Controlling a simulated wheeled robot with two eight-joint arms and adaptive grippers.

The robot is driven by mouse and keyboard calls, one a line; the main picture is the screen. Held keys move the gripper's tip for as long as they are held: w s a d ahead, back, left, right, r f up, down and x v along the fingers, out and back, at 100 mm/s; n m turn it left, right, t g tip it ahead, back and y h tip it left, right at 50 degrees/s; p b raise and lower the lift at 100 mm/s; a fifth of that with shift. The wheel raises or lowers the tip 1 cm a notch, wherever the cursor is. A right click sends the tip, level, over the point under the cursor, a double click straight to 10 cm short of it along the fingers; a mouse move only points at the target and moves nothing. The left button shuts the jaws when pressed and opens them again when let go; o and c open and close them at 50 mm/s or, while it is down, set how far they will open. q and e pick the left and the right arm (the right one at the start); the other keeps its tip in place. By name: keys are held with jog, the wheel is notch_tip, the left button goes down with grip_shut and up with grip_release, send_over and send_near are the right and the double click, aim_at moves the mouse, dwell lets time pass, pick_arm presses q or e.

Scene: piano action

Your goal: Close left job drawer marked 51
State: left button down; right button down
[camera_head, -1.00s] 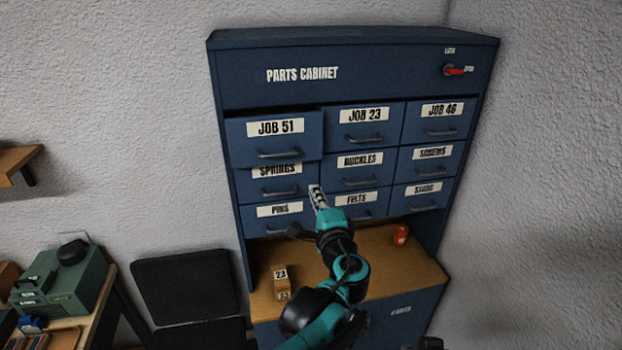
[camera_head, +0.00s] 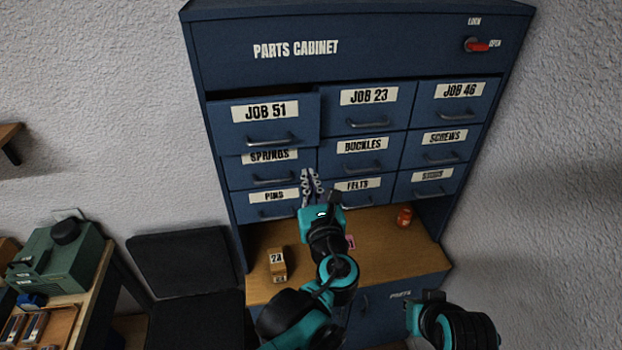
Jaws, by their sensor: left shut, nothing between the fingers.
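The JOB 51 drawer (camera_head: 262,125) is the top left drawer of the blue parts cabinet (camera_head: 390,52). It stands out from the cabinet face, with a dark gap showing above its front. Its bar handle (camera_head: 273,141) is on the lower part of the front. My left gripper (camera_head: 311,178) is shut and empty. In the picture it is below and right of the JOB 51 drawer, over the gap between the PINS and FELTS drawers, and does not appear to touch the JOB 51 drawer. Part of my right arm shows at the lower right, but its fingers do not.
The other drawers, such as JOB 23 (camera_head: 368,104), look flush. A wooden shelf (camera_head: 385,243) holds small blocks (camera_head: 277,262) and an orange-red item (camera_head: 404,216). A black chair (camera_head: 185,262) stands left.

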aim_at(300, 145)
pick_arm(q)
jog(key=p+x, duration=0.1)
jog(key=x, duration=0.9)
jog(key=shift+w+f, duration=0.1)
jog(key=shift+w, duration=0.1)
jog(key=b+x, duration=0.1)
jog(key=x, duration=0.3)
